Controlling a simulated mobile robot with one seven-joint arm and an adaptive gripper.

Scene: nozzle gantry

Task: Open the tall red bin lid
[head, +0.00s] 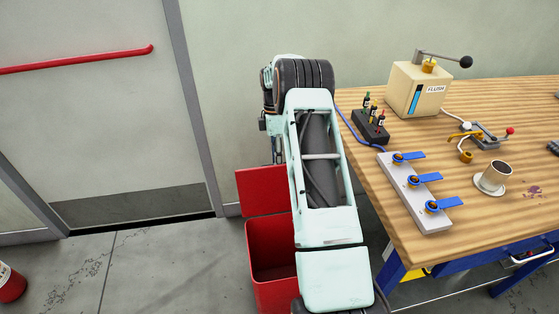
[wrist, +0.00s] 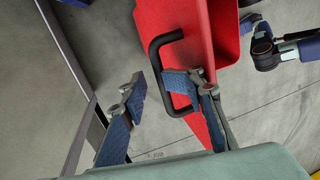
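The tall red bin (head: 268,262) stands on the floor left of the workbench, partly hidden behind my arm. Its open mouth and inner wall show. Its red lid (head: 262,191) is raised, standing up at the bin's far side. In the wrist view a black loop handle (wrist: 156,58) is fixed to the red surface (wrist: 185,18). My gripper (wrist: 153,86) is open, its two blue-padded fingers apart. The right finger overlaps the handle's loop and the left finger is outside it. Whether either finger touches the handle cannot be told. The gripper is hidden in the head view.
A wooden workbench (head: 470,190) with blue legs stands close on the right. A grey door with a red bar (head: 75,60) is at left.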

